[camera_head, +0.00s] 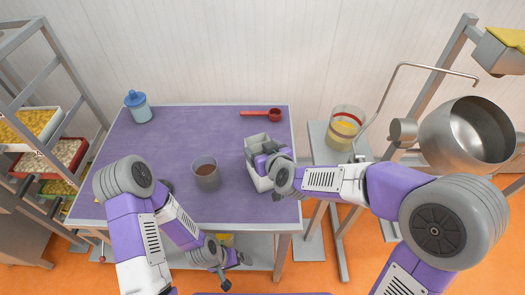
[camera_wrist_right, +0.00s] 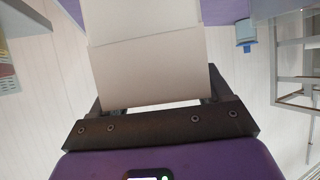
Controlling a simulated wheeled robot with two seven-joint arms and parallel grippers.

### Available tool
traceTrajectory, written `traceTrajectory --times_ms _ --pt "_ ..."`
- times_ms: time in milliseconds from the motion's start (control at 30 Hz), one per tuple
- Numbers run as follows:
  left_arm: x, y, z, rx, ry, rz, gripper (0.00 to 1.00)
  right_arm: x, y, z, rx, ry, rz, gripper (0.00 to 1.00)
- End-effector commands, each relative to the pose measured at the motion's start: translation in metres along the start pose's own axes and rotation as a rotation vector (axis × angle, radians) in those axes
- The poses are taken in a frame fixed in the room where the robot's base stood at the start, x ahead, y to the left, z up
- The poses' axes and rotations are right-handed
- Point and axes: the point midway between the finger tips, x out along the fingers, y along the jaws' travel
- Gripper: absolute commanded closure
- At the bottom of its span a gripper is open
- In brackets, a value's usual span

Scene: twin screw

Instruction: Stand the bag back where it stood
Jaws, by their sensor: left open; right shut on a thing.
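The bag (camera_head: 256,144) is a pale grey, boxy, open-topped bag at the right side of the purple table (camera_head: 150,165). It looks upright, but I cannot tell whether its base touches the table. My right gripper (camera_head: 268,160) is shut on the bag from its right side. In the right wrist view the bag's pale wall (camera_wrist_right: 150,72) fills the space between the fingers, which it partly hides. My left gripper (camera_head: 232,268) is open and empty, low in front of the table's front edge.
A grey cup with brown contents (camera_head: 206,175) stands left of the bag. A red scoop (camera_head: 262,114) lies behind it. A blue-lidded jar (camera_head: 138,108) stands at the back left. A jug with yellow contents (camera_head: 345,125) stands on a side stand at right. The table's left middle is clear.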

Motion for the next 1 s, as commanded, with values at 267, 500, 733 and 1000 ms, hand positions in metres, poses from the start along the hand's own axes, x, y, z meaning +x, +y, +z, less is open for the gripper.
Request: traceTrajectory --times_ms 267,500,733,1000 --pt "0.002 -0.001 0.0 0.0 0.0 0.0 0.0 0.002 0.0 0.003 0.0 0.0 0.0 0.14" --pt "0.002 -0.001 0.0 0.0 0.0 0.0 0.0 0.001 0.0 0.003 0.0 -0.001 0.0 0.0" --pt "-0.003 0.001 0.0 0.0 0.0 0.0 0.0 -0.005 0.0 -0.002 0.0 0.0 0.0 0.0" --pt "-0.018 0.007 0.001 0.0 0.0 0.0 0.0 -0.06 0.0 -0.004 0.001 0.002 0.0 0.0"
